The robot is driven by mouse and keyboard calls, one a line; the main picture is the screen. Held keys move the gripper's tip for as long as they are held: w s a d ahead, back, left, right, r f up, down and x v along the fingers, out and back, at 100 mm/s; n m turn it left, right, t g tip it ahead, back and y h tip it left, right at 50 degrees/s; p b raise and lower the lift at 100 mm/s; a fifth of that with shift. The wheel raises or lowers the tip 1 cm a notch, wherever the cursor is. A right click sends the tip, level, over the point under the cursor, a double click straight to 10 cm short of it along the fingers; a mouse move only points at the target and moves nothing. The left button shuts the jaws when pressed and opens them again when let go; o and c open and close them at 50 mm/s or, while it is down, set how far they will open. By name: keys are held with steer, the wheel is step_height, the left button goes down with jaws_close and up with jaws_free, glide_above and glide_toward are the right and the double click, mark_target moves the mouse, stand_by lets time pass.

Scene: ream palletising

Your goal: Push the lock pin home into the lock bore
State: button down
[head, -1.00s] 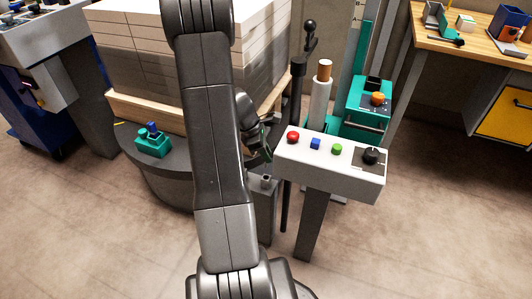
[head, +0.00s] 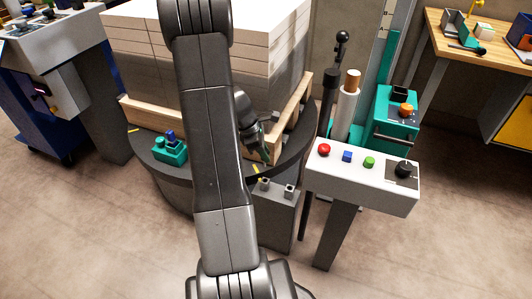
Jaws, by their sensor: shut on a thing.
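My gripper (head: 257,140) shows only in part in the head view, beyond my own arm, over the right front of the turntable. It is dark with a green strip, and is shut. The thing in its jaws is hidden by my arm and the angle; I take it to be the lock pin. A grey box (head: 277,222) stands at the turntable's front edge, just below and nearer than my gripper. Two small grey square posts (head: 289,190) stand on its top. I cannot make out the lock bore.
A stack of pale reams (head: 130,45) rests on a wooden pallet (head: 150,115) on the dark round turntable (head: 165,185). A teal block with a blue piece (head: 171,150) sits on its rim. A white control panel (head: 365,185) stands right of my gripper. Open floor lies in front.

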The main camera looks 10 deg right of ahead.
mark_target(265, 164)
steer(key=shift+d, duration=0.1)
steer(key=shift+f+b, duration=1.9)
steer(key=shift+f, duration=1.05)
steer(key=shift+f+b, duration=1.7)
steer(key=shift+f, duration=1.1)
steer(key=c, duration=1.1)
jaws_free()
steer(key=shift+c, duration=0.2)
steer(key=shift+r, duration=0.1)
steer(key=p+v, duration=0.5)
steer(key=v, duration=0.8)
steer(key=shift+r, duration=0.35)
